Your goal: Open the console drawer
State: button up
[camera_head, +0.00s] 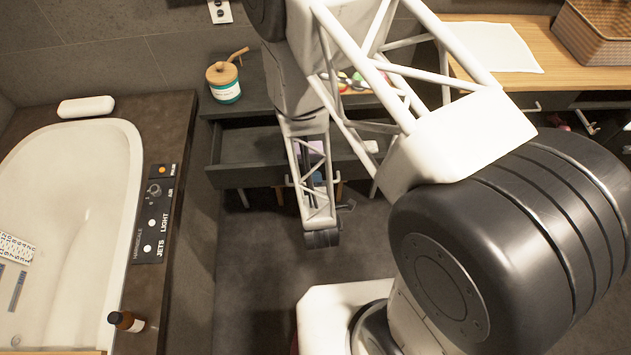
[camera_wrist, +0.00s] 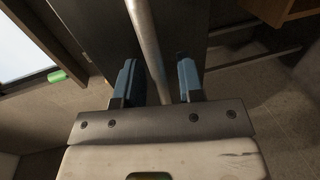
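The dark console (camera_head: 262,90) stands against the wall behind my arm. Its drawer (camera_head: 236,178) is pulled partly out, and its interior shows in the head view. My arm covers the middle of the drawer front. In the wrist view, a round metal handle bar (camera_wrist: 147,40) runs down between the two blue fingers of my gripper (camera_wrist: 158,82). The fingers are apart, with a gap on each side of the bar, so my gripper is open around it. In the head view my gripper is mostly hidden by my arm.
A bathtub (camera_head: 130,200) with a control panel (camera_head: 152,225) is at the left. A jar (camera_head: 224,92) with a wooden lid stands on the console. A wooden counter with a basket (camera_head: 597,40) is at the upper right. The floor (camera_head: 255,270) before the drawer is clear.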

jog(key=shift+s, duration=0.2)
jog(key=v, duration=0.7)
jog(key=shift+s, duration=0.25)
dwell(0.4)
jog(key=shift+w+r, duration=0.1)
dwell(0.4)
jog(key=w+a+r+m+g, duration=0.1)
jog(key=w+r+m+g, duration=0.3)
jog(key=w+r, duration=0.45)
notch_tip(320, 180, up, 14)
jog(key=w+d+m+g+y, duration=0.1)
jog(key=w+d+m+g, duration=0.15)
jog(key=m, duration=0.35)
jog(key=s+d+r+m+g, duration=0.3)
jog(key=s+d+r, duration=0.3)
jog(key=s+r, duration=0.4)
jog(key=s+d+r+m+g+h, duration=0.1)
jog(key=s+d+r+m+g, duration=0.2)
jog(key=s+r, duration=0.8)
jog(key=d+r+m, duration=0.2)
jog(key=d+r, duration=0.1)
jog(key=shift+r, duration=0.35)
